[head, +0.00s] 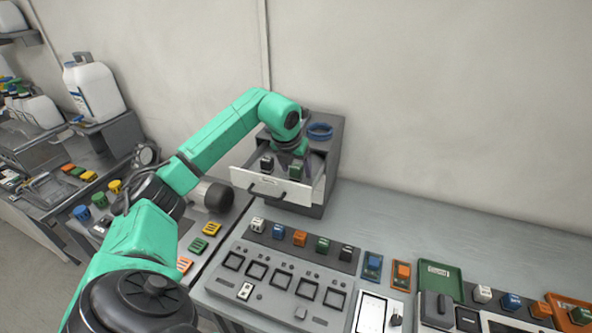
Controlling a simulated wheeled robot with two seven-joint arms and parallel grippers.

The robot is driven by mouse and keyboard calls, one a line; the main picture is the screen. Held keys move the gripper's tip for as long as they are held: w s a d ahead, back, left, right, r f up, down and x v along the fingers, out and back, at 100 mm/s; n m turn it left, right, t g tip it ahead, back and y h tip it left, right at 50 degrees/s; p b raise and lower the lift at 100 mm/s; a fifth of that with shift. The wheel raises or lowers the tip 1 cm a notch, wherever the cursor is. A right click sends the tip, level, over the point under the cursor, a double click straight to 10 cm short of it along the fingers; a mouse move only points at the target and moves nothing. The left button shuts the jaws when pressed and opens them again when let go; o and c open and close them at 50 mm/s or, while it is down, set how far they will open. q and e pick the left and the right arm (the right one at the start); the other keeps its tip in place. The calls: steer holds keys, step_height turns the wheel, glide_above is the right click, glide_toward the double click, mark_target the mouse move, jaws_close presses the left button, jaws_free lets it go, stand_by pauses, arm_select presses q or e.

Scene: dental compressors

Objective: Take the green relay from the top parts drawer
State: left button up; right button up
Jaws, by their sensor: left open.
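The top parts drawer (243,179), with a white front and dark handle, is pulled open from a small grey cabinet (330,160) against the wall. A green relay (295,173) stands inside it toward the right, and a black relay (267,164) stands to its left. My left arm reaches in from the left. My left gripper (289,158) points down into the drawer, open, close over the green relay. Whether its fingers are around the relay or just above it is hard to tell. My right gripper is not in view.
A blue ring (320,131) lies on the cabinet top. In front stands a sloped panel (285,285) with empty square sockets and a row of coloured relays behind it. A green tray (440,278) and more relays are at right. The back right bench is clear.

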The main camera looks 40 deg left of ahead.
arm_select(q)
jaws_close()
